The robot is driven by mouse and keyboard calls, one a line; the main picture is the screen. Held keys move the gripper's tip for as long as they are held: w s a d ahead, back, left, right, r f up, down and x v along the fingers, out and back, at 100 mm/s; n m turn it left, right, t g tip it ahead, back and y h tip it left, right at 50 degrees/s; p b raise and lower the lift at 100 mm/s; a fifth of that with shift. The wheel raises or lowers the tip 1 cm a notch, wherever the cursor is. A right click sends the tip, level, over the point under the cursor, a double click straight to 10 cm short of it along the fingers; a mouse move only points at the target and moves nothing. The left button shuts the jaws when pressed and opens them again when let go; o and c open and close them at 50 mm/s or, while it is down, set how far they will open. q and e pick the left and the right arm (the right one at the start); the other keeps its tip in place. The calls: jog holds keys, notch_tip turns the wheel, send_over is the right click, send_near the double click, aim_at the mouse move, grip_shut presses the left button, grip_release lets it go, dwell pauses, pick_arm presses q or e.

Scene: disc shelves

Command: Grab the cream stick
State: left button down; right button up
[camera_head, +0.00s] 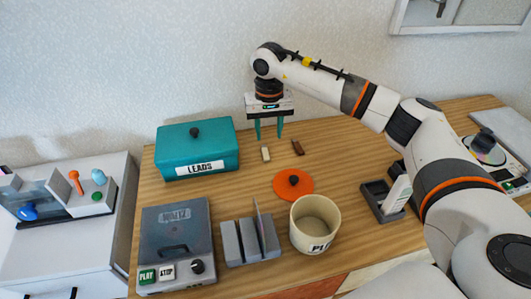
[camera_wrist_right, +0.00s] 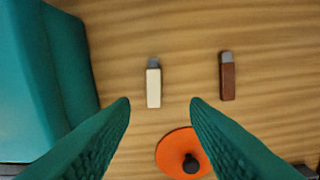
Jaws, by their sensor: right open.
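The cream stick (camera_head: 265,154) lies on the wooden table, to the right of the teal box. In the right wrist view the cream stick (camera_wrist_right: 153,87) has a grey end and lies just beyond the fingertips, between their lines. My right gripper (camera_head: 269,138) is open and empty, with its green fingers pointing down above the table near the stick. The fingers also show in the right wrist view (camera_wrist_right: 160,103), spread apart. A brown stick (camera_head: 298,147) lies to the right of the cream one; it also shows in the wrist view (camera_wrist_right: 227,76). My left gripper is not in view.
A teal box labelled LEADS (camera_head: 197,148) stands close on the left. An orange disc lid with a black knob (camera_head: 293,185) lies in front of the sticks. A cream pot (camera_head: 315,224), a grey slotted rack (camera_head: 249,240) and a grey player (camera_head: 176,244) stand nearer.

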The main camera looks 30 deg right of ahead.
aim_at(266, 154)
jog(key=shift+f, duration=0.7)
jog(key=f, duration=0.2)
jog(key=a+f+p, duration=0.1)
jog(key=f, duration=0.1)
jog(key=shift+s+f, duration=0.1)
jog(key=shift+f, duration=0.1)
jog(key=shift+f+p, duration=0.3)
jog(key=shift+f, duration=0.1)
grip_shut()
